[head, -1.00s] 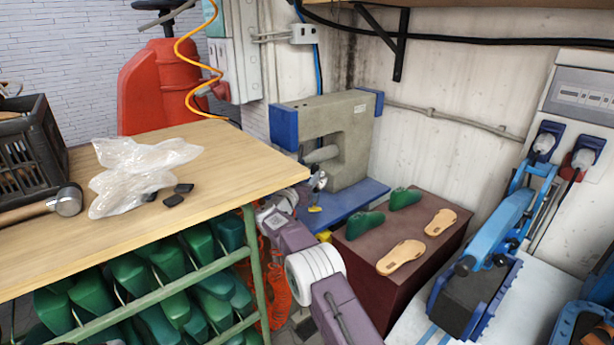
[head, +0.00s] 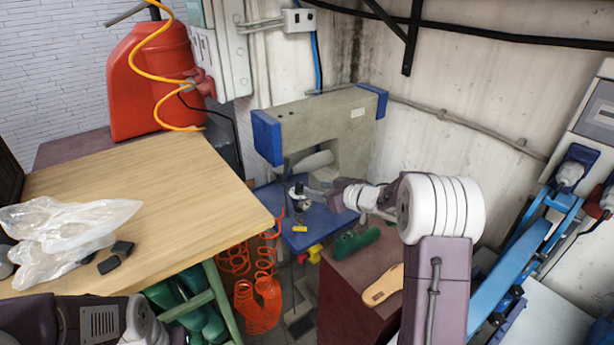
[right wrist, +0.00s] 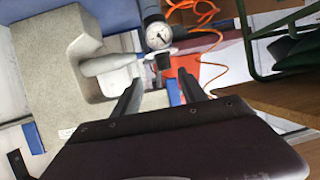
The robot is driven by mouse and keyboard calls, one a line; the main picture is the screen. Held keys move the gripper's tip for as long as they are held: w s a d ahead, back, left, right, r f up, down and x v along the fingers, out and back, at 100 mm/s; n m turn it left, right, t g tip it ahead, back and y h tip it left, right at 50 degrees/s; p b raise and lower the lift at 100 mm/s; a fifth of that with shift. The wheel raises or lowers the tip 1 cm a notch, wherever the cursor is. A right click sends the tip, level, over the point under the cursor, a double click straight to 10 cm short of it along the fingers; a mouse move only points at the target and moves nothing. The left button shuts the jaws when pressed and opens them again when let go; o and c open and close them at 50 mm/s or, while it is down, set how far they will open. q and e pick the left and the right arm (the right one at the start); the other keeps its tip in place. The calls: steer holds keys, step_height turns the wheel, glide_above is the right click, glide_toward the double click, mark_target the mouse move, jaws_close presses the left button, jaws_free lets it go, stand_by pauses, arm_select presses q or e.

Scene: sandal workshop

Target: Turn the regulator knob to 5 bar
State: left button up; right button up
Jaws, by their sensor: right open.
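The regulator shows in the right wrist view as a round white pressure gauge (right wrist: 158,36) on a grey body, with a small dark knob (right wrist: 162,62) just below it. The needle's reading is too small to tell. My right gripper (right wrist: 160,78) is open, its two dark fingers on either side of the knob's line and apparently short of it, with nothing between them. In the head view the right gripper (head: 320,193) reaches left to the small regulator (head: 299,203) in front of the sewing machine. My left arm shows at the bottom left; its gripper is out of view.
The grey sewing machine (head: 320,125) with its blue table (head: 310,238) stands behind the regulator. Orange coiled hose (head: 258,300) hangs below. A wooden bench (head: 190,200) with plastic bags (head: 65,235) is at left. A brown box (head: 345,300) with sandal parts stands in front.

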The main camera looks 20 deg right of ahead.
mark_target(303, 187)
steer(key=x, duration=0.5)
steer(key=p+x, duration=0.1)
steer(key=x, duration=0.2)
steer(key=shift+a+f, duration=0.1)
steer(key=shift+a, duration=0.2)
steer(key=shift+w+a+f, duration=0.1)
steer(key=shift+w+a, duration=0.15)
steer(key=shift+w, duration=0.05)
steer(key=shift+s, duration=0.1)
jaws_close()
